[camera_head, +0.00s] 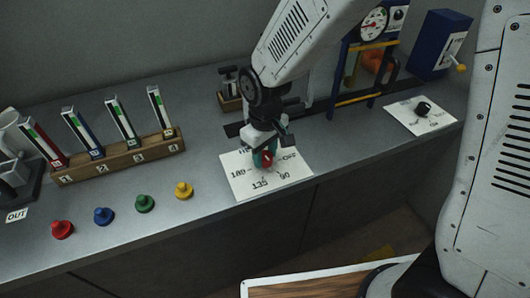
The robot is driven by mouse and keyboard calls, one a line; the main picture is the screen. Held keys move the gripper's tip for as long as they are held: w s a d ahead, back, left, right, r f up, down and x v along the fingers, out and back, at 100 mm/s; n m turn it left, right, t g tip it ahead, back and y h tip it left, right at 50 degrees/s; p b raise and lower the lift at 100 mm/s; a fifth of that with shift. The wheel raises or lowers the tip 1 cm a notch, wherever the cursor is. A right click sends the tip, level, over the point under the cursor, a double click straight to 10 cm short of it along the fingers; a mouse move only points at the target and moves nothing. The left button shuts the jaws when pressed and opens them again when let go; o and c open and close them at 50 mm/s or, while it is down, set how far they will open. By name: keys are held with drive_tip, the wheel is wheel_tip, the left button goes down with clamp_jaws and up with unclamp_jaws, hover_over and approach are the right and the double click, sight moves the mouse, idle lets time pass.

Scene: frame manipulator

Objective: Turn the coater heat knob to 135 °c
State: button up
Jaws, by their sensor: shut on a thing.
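The coater heat knob (267,160) shows as a small red shape on a white dial card (238,188) on the grey counter. The card carries the printed marks 180, 135, 90 and OFF, with another mark partly hidden behind my gripper. My gripper (264,157) comes down from above and is shut on the knob. Teal parts show beside the red. The fingers cover much of the knob, and I cannot tell which mark it points to.
A black knob (423,109) sits on another white card at right. A wooden rack (120,160) holds several numbered strips at left. Red (62,230), blue (104,216), green (144,204) and yellow (184,190) pieces stand along the front. A blue frame with a gauge (372,25) stands behind.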

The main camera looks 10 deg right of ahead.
sight(265, 155)
drive_tip(key=m, duration=0.3)
drive_tip(key=shift+m, duration=2.1)
drive_tip(key=o, duration=1)
wheel_tip(265, 155, up, 8)
drive_tip(key=shift+f, duration=0.1)
